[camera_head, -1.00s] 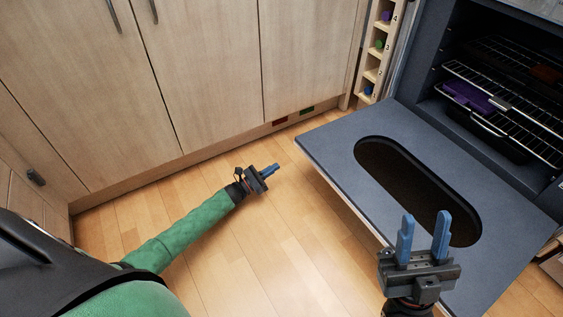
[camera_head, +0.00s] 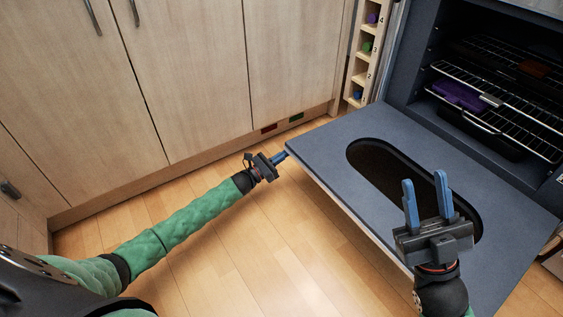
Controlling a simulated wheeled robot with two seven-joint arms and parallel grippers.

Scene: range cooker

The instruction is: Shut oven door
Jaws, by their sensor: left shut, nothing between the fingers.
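The oven door (camera_head: 321,155) is swung down open and lies about level, its inner face with a dark oval window (camera_head: 390,175) turned up. The oven (camera_head: 480,75) stands open behind it, at the upper right. My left gripper (camera_head: 281,157) is shut and empty, its blue fingertips right by the door's far left corner. I cannot tell whether they touch it. My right gripper (camera_head: 425,203) is open and empty, with its two blue fingers apart. In the picture it overlaps the near part of the door and window.
Inside the oven are wire racks (camera_head: 500,97), a purple item (camera_head: 459,95) and a dark tray (camera_head: 480,131). Wooden cabinets (camera_head: 200,70) line the back left. A narrow rack (camera_head: 364,60) with small coloured items stands beside the oven. The wooden floor (camera_head: 250,240) is clear.

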